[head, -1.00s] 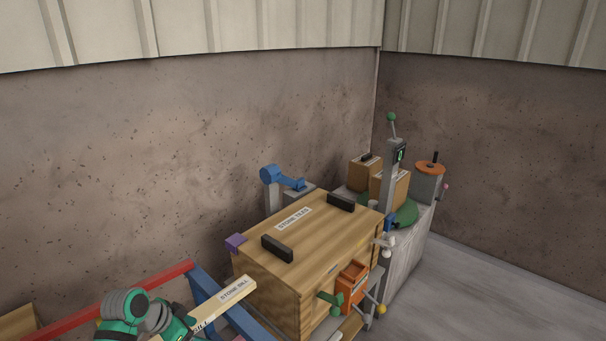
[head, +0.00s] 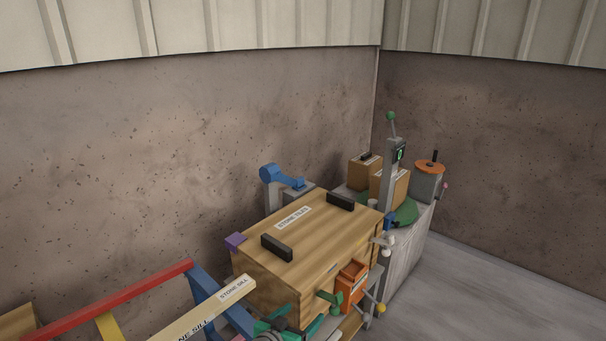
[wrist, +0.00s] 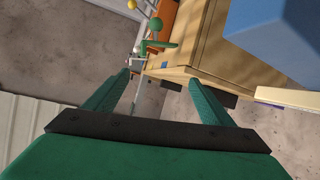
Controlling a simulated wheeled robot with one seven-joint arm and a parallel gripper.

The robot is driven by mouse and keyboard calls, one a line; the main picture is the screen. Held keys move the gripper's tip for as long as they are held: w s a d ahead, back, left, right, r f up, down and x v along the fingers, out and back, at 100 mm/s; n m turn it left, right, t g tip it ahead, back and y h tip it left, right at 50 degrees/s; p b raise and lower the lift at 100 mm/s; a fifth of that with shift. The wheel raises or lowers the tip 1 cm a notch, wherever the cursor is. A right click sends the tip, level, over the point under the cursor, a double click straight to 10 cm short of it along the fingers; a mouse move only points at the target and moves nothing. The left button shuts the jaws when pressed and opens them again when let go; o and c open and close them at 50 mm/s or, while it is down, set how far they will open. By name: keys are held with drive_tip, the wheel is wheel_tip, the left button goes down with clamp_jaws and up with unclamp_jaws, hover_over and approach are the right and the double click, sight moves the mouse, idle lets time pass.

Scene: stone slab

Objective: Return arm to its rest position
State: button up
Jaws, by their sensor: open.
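My green gripper (wrist: 159,80) is open, with nothing between its fingers in the wrist view. In the head view, part of my green arm and gripper (head: 310,329) shows at the bottom edge, in front of the lower part of the wooden STONE TILES box (head: 304,233). Most of my arm is out of frame there. In the wrist view the box (wrist: 192,55) lies beyond the fingers, with a gap to it that I cannot judge.
A pale STONE SILL bar (head: 205,317) rests by a red and blue frame (head: 120,297) at the lower left. An orange holder (head: 352,283) and green knob are on the box's front. A grey post (head: 391,180) stands behind. Floor at the right is clear.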

drive_tip(key=s+d+f+n+t+y, duration=0.2)
drive_tip(key=s+d+f+n+y, duration=0.15)
drive_tip(key=s, duration=0.85)
drive_tip(key=s+d+f+n+t+y, duration=0.15)
drive_tip(key=s+d+f+n, duration=0.3)
drive_tip(key=s, duration=0.75)
drive_tip(key=s+a+r+m, duration=0.1)
drive_tip(key=s+a+r, duration=0.1)
drive_tip(key=s, duration=0.6)
drive_tip(key=s+a+r+m+y, duration=0.1)
drive_tip(key=s+a+r, duration=0.2)
drive_tip(key=s, duration=0.5)
drive_tip(key=s+a+r+m, duration=0.1)
drive_tip(key=s+a+r, duration=0.1)
drive_tip(key=s, duration=0.6)
drive_tip(key=shift+a+r+m+y, duration=0.15)
drive_tip(key=shift+r+m+y, duration=0.2)
drive_tip(key=shift+r, duration=0.5)
drive_tip(key=shift+s+a+t, duration=0.1)
drive_tip(key=shift+t, duration=0.15)
